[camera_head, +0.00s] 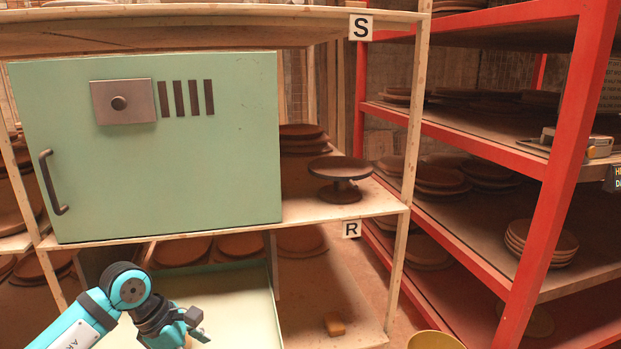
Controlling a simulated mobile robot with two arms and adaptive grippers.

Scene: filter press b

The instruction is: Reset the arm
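My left arm (95,315) comes in from the lower left, teal with black joints, and bends at its elbow in front of the lower shelf. My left gripper (198,326) is at its end, dark, with its two fingertips apart. Nothing shows between them. It is in front of a pale green tray or panel (245,305) on the lower level; I cannot tell whether it touches it. My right gripper and arm are out of view.
A mint-green cabinet (170,185) with a dark handle stands on the wooden shelf above the arm. A dark round stand (340,180) is beside it. A yellow bucket (435,341) and a red rack (560,170) are at right.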

